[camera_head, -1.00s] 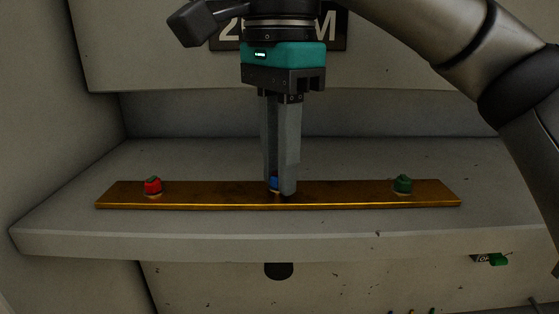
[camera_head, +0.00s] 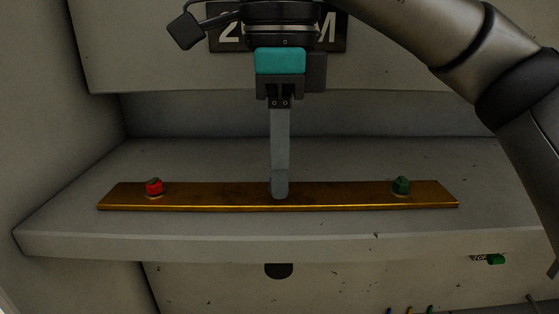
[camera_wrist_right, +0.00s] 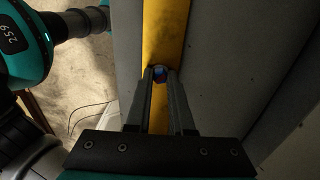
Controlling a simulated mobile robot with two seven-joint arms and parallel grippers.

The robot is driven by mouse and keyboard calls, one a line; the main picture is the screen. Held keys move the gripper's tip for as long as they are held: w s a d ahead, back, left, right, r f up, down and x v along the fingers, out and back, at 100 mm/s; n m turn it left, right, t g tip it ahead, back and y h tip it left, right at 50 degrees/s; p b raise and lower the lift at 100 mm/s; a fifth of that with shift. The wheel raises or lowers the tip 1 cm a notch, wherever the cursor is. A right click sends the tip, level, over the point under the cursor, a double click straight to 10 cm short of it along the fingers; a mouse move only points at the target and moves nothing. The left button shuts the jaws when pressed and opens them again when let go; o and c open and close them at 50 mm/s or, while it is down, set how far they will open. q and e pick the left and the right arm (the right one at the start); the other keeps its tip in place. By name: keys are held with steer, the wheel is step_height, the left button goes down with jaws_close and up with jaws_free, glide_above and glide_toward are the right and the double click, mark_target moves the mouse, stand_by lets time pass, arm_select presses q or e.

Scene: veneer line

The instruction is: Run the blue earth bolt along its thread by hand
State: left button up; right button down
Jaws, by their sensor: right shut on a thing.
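The blue earth bolt (camera_wrist_right: 159,71) stands in the middle of a brass-coloured bar. In the right wrist view it sits between the fingertips of my right gripper (camera_wrist_right: 160,78). In the head view my right gripper (camera_head: 279,190) points straight down onto the middle of the bar (camera_head: 215,195), and its near finger hides the bolt. The right gripper is shut on the blue bolt. The bar also shows in the right wrist view (camera_wrist_right: 166,30). My left gripper is in neither view.
A red bolt (camera_head: 154,188) stands at the bar's left end and a green bolt (camera_head: 401,186) at its right end. The bar lies on a grey ledge (camera_head: 330,226) with a wall behind it. A dark plate with lettering (camera_head: 228,30) is behind the wrist. The ledge beside the bar is clear.

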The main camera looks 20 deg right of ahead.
steer(key=m, duration=0.3)
steer(key=shift+m, duration=0.4)
steer(key=m, duration=0.3)
steer(key=shift+m, duration=0.3)
steer(key=m+b, duration=0.1)
steer(key=m, duration=0.5)
steer(key=m+b, duration=0.1)
steer(key=m, duration=0.6)
steer(key=shift+a+m+b, duration=0.1)
steer(key=shift+m+b, duration=0.2)
steer(key=shift+b, duration=0.1)
steer(key=m+b, duration=0.1)
steer(key=m, duration=0.5)
steer(key=shift+b, duration=0.4)
steer(key=m+b, duration=0.1)
steer(key=m, duration=0.4)
steer(key=shift+f+m+b, duration=0.1)
steer(key=shift+m+b, duration=0.7)
steer(key=shift+m, duration=0.1)
steer(key=m+b, duration=0.6)
steer(key=b, duration=0.2)
steer(key=shift+m+b, duration=1.75)
steer(key=shift+m, duration=0.05)
